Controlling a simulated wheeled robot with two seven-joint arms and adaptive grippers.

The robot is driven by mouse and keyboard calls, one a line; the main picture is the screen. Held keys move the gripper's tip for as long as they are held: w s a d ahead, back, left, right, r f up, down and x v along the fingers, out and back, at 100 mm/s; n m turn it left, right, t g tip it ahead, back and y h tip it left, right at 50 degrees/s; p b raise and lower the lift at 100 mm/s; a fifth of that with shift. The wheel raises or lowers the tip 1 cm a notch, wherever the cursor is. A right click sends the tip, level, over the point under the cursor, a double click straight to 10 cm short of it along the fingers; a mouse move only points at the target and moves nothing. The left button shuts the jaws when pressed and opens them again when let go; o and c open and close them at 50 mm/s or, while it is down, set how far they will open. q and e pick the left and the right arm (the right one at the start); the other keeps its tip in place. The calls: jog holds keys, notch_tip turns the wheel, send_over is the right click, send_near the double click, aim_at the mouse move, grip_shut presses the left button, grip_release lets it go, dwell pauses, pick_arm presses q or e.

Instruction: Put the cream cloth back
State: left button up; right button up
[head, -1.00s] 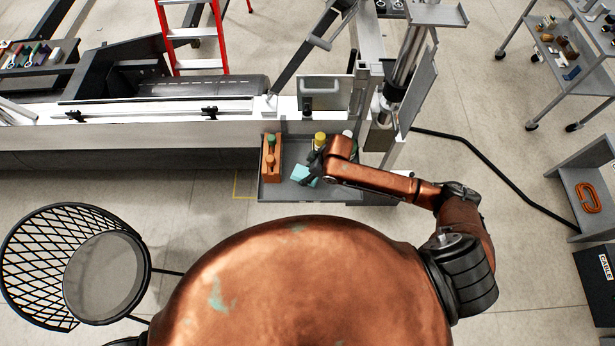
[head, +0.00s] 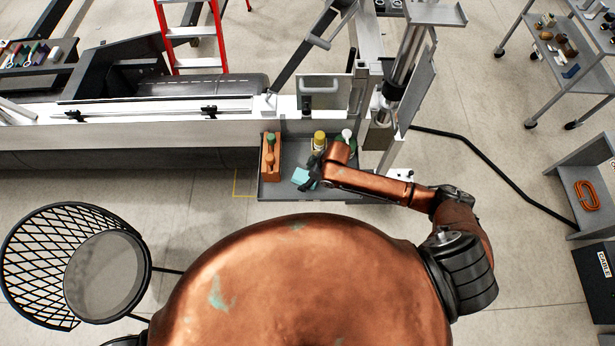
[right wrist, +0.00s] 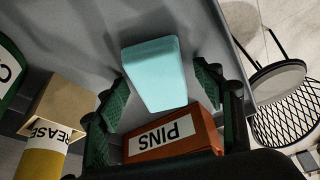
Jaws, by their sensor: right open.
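No cream cloth can be made out in either view. A pale cyan block (head: 302,176) lies on the grey tray (head: 283,191). It shows larger in the right wrist view (right wrist: 155,72). My right gripper (head: 312,172) is over the tray beside the block and partly covers it in the head view. In the right wrist view its two dark fingers (right wrist: 160,100) stand apart, with the block lying beyond and between them; no grip on it shows. My left gripper is not in view.
An orange box labelled PINS (right wrist: 172,136) stands close to the fingers; in the head view it is at the tray's left (head: 270,163). A yellow container labelled GREASE (right wrist: 42,150) and a white-topped item (head: 347,134) stand at the back.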

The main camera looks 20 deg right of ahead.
jog(key=shift+d+r, duration=0.1)
jog(key=shift+r, duration=0.35)
jog(key=b+v, duration=0.1)
jog(key=v, duration=1)
jog(key=shift+s+r, duration=0.15)
